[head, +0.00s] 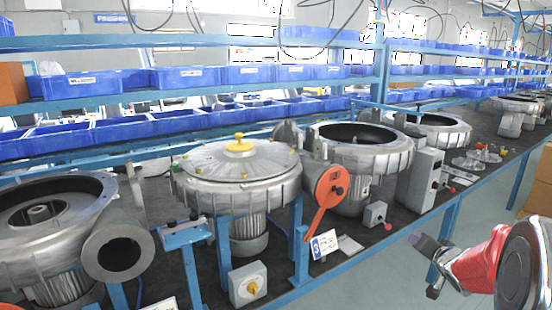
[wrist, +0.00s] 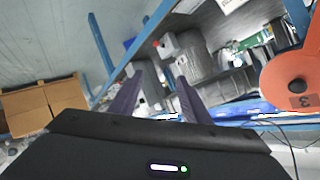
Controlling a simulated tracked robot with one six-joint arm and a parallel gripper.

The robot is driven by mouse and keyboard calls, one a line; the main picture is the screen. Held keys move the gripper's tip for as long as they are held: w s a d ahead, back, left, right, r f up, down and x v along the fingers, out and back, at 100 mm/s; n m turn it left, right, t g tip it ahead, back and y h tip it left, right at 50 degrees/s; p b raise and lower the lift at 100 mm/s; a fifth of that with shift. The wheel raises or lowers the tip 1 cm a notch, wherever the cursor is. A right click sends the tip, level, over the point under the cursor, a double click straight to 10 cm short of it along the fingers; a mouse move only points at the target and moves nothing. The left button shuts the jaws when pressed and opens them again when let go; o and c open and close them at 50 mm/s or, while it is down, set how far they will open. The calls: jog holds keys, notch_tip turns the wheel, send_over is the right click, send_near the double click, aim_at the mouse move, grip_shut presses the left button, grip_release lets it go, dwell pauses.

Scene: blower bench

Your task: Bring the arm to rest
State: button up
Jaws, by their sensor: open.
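My gripper (head: 428,248) is at the lower right of the head view, at the end of my red and grey arm, in front of the bench. In the wrist view its two dark fingers (wrist: 156,98) stand apart with nothing between them. Nothing is seen touching the fingers. The bench (head: 400,235), with a dark top and blue frame, runs from the lower left to the far right.
Blower housings, one with a yellow-knobbed lid (head: 238,165), line the bench. An orange disc with a lever (head: 330,190) sits at its front edge and shows close at right in the wrist view (wrist: 290,82). Cardboard boxes (head: 540,185) stand right. Grey floor lies between.

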jog(key=s+a+n+g+h, duration=0.15)
jog(key=s+a+g, duration=0.25)
jog(key=s, duration=0.6)
jog(key=s+a+n+g, duration=0.3)
jog(key=s+a, duration=0.2)
jog(key=s, duration=0.6)
jog(key=s+a+r+n+y, duration=0.2)
jog(key=s+a, duration=0.5)
jog(key=a, duration=0.2)
jog(key=s+a+r+n+y, duration=0.1)
jog(key=s+a+r+n, duration=0.1)
jog(key=s+a, duration=0.6)
jog(key=shift+a+r+y, duration=0.35)
jog(key=shift+a+r, duration=0.4)
jog(key=shift+a, duration=0.15)
jog(key=shift+c, duration=0.3)
jog(key=shift+s, duration=0.1)
jog(key=shift+c, duration=1.2)
